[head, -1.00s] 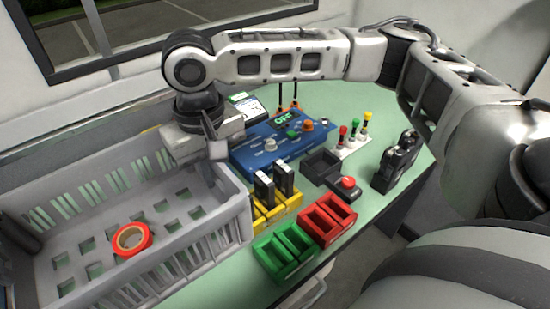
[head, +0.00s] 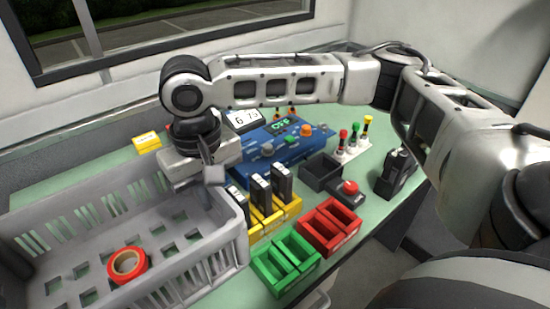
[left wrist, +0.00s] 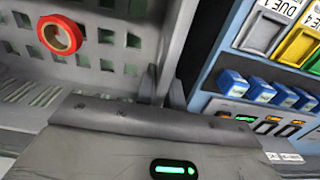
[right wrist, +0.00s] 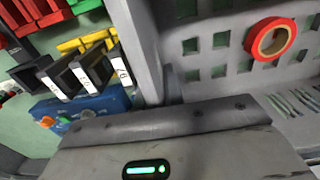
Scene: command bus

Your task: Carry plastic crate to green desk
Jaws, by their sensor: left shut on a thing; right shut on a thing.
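The grey plastic crate (head: 75,262) fills the lower left of the head view, with a red tape roll (head: 127,265) lying inside it. My right gripper (head: 212,172) is shut on the crate's wall at its far right corner. In the right wrist view the crate wall (right wrist: 140,45) runs between the fingers. My left gripper is outside the head view; in the left wrist view (left wrist: 160,95) it is shut on the crate's wall on the opposite side. The green desk (head: 385,150) lies beyond and to the right of the crate, which overlaps its left part.
Near the crate on the desk are yellow holders with black devices (head: 262,200), green bins (head: 285,262) and red bins (head: 328,225). A blue control box (head: 290,140), a black tray (head: 320,172) and black radios (head: 397,172) stand farther back. A yellow box (head: 146,140) lies near the wall.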

